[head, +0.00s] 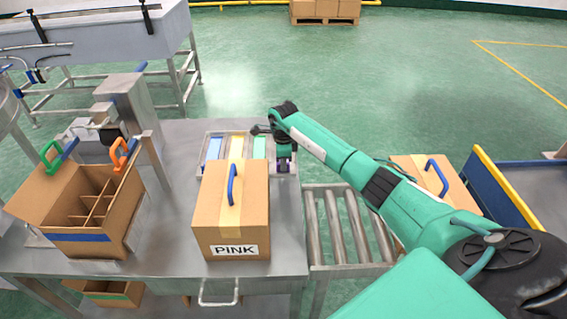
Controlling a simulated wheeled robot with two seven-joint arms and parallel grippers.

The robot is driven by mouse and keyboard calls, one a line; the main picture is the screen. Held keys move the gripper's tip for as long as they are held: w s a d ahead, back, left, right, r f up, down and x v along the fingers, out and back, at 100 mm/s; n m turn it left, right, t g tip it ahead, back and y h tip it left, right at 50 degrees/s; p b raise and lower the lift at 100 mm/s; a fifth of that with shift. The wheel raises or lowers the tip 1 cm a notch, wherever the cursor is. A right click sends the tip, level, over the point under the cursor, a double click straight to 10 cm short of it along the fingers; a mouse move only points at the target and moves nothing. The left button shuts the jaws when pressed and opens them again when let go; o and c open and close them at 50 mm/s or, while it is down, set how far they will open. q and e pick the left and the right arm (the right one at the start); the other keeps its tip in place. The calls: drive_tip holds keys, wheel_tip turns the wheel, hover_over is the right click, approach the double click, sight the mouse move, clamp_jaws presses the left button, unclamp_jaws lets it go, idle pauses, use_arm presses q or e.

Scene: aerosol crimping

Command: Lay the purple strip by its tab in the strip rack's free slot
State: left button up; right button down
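The strip rack (203,164) lies on the metal table behind the PINK carton, with its near part hidden by the carton. A blue strip (214,148), a yellow strip (237,147) and a green strip (260,147) show in it, from left to right. My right gripper (285,171) points down at the rack's right end, just right of the green strip. Small purple patches (296,168) show beside its fingers; I cannot tell whether they are the purple strip. The gripper hides that slot, and its finger gap is unclear. My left gripper is out of view.
The closed PINK carton (231,222) with a blue handle stands in front of the rack. An open divided carton (92,243) with green and orange handles is at left. A roller conveyor (335,228) and another carton (458,190) lie right, partly under my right arm.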

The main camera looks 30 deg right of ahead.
drive_tip(key=c, duration=1.6)
unclamp_jaws()
drive_tip(key=shift+f, duration=0.1)
drive_tip(key=shift+c, duration=0.2)
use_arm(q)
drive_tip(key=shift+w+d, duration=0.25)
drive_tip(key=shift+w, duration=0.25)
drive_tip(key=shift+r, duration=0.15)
